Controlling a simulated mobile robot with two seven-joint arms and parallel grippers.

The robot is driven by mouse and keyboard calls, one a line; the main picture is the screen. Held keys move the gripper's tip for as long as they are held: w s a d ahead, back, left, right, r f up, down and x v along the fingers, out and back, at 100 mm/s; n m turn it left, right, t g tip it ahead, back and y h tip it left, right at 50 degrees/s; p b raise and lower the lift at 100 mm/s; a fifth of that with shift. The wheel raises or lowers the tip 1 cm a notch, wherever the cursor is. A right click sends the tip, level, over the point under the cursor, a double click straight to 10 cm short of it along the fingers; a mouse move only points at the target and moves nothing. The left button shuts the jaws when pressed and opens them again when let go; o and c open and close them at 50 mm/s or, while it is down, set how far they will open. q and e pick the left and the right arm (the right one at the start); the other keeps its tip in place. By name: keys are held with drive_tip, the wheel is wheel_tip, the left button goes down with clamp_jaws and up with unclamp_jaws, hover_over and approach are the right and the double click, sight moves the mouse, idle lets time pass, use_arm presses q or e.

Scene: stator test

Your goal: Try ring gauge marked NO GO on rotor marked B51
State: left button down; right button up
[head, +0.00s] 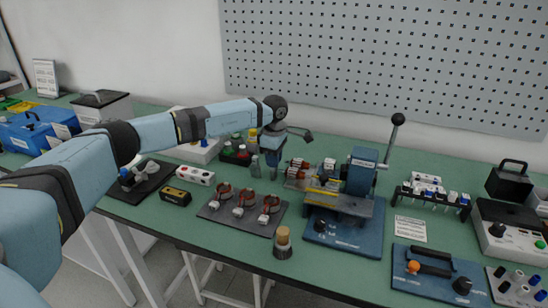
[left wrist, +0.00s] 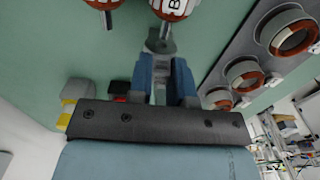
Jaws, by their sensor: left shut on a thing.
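My left gripper (head: 274,168) points down beside a rack with red-and-white rotors (head: 297,164). In the left wrist view its blue fingers (left wrist: 161,80) are shut on a small grey piece (left wrist: 161,44). This looks like a ring gauge, but no NO GO marking can be read. A red-and-white rotor (left wrist: 172,7) with a label starting with B is just beyond it, cut off by the top edge. Its shaft points at the grey piece; whether they touch or the shaft is inside, I cannot tell. My right gripper is not in view.
A dark tray with copper-wound stators (head: 243,211) lies left of the gripper's front. A blue lever press (head: 345,215) stands close on the right. A wooden-topped cylinder (head: 283,243) stands near the front edge. Green table is free between the tray and the press.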

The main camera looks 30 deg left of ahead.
use_arm(q)
drive_tip(key=shift+w+d+p, duration=0.15)
drive_tip(key=shift+d+p, duration=0.15)
drive_tip(key=shift+d, duration=0.3)
drive_tip(key=shift+w+d+p, duration=0.15)
drive_tip(key=shift+d+p, duration=0.15)
drive_tip(key=shift+d, duration=0.25)
idle(2.8)
drive_tip(key=shift+s+a+p, duration=0.25)
drive_tip(key=shift+a+p, duration=0.05)
drive_tip(key=shift+a, duration=0.65)
idle(1.5)
drive_tip(key=shift+s+a, duration=0.1)
drive_tip(key=shift+a, duration=0.15)
drive_tip(key=shift+r, duration=0.1)
drive_tip(key=shift+r+p, duration=1.7)
drive_tip(key=shift+r, duration=0.8)
